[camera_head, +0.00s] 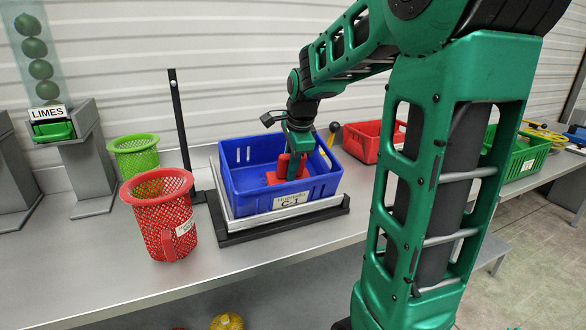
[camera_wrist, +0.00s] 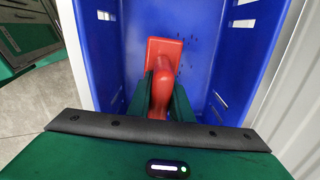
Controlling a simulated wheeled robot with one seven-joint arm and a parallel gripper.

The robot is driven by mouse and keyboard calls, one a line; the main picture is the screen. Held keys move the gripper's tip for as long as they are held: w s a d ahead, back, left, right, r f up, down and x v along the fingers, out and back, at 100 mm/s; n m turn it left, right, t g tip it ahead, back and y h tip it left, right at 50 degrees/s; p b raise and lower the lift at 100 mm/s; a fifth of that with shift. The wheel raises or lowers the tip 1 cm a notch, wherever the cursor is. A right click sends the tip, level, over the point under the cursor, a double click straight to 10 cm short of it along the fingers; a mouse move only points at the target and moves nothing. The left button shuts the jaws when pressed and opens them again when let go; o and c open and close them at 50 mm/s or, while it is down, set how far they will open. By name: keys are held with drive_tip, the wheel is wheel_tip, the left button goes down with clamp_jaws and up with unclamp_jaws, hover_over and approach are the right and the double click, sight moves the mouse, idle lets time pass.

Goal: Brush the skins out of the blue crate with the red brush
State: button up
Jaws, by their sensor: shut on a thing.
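The blue crate (camera_head: 245,198) stands on a metal tray on the black-framed scale, with a label on its front reading C-1. My gripper (camera_head: 297,150) reaches down into the crate and is shut on the red brush (camera_head: 283,178). In the wrist view my gripper (camera_wrist: 160,104) holds the handle of the red brush (camera_wrist: 165,52), whose flat head is low inside the blue crate (camera_wrist: 224,62). Several small dark specks, likely the skins (camera_wrist: 191,45), lie on the crate floor beside the brush head. Whether the bristles touch the floor is hidden.
A red mesh basket (camera_head: 158,210) and a green mesh basket (camera_head: 135,155) stand left of the crate. A black post (camera_head: 180,125) rises behind it. A red crate (camera_head: 365,140) and a green crate (camera_head: 522,155) stand to the right. The bench front (camera_head: 130,275) is clear.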

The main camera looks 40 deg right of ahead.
sight(272, 174)
drive_tip(key=shift+w+a+f, duration=0.1)
drive_tip(key=shift+w+a, duration=0.15)
drive_tip(key=shift+a, duration=0.5)
drive_tip(key=shift+w+a+r, duration=0.1)
drive_tip(key=shift+w+a, duration=0.1)
drive_tip(key=shift+a, duration=0.5)
drive_tip(key=shift+w+a+f, duration=0.1)
drive_tip(key=shift+w+a, duration=0.15)
drive_tip(key=shift+a, duration=0.5)
drive_tip(key=shift+w+d+r, duration=0.15)
drive_tip(key=shift+w, duration=0.25)
drive_tip(key=shift+w+d+r, duration=0.1)
drive_tip(key=shift+w, duration=0.3)
drive_tip(key=shift+s+d, duration=0.35)
drive_tip(key=shift+d, duration=0.8)
drive_tip(key=shift+s+d, duration=0.3)
drive_tip(key=shift+d, duration=0.85)
drive_tip(key=shift+s+d, duration=0.35)
drive_tip(key=shift+d, duration=0.8)
drive_tip(key=shift+a, duration=0.15)
